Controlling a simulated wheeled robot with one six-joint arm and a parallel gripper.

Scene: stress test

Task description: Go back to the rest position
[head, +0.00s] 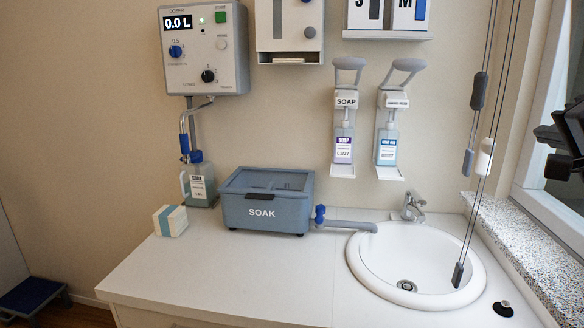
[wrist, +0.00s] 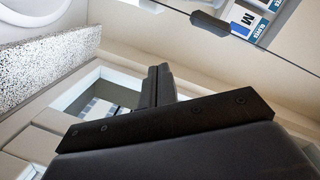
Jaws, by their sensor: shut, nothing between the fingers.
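My gripper (wrist: 158,72) shows in the wrist view as dark fingers standing close together past a dark plate. It is shut and holds nothing. In the head view, a dark part of my arm or gripper is cut off at the right edge, in front of the window. It is up above the counter, apart from the sink and the dispensers. The rest of my arm is out of the head view.
A white counter (head: 230,284) carries a blue SOAK box (head: 262,212), a small carton (head: 170,220) and a bottle (head: 202,184). A round sink (head: 372,262) is at right, with cords and weights (head: 486,158) hanging over it. Two dispensers (head: 344,130) (head: 389,132) are on the wall. The counter's front left is clear.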

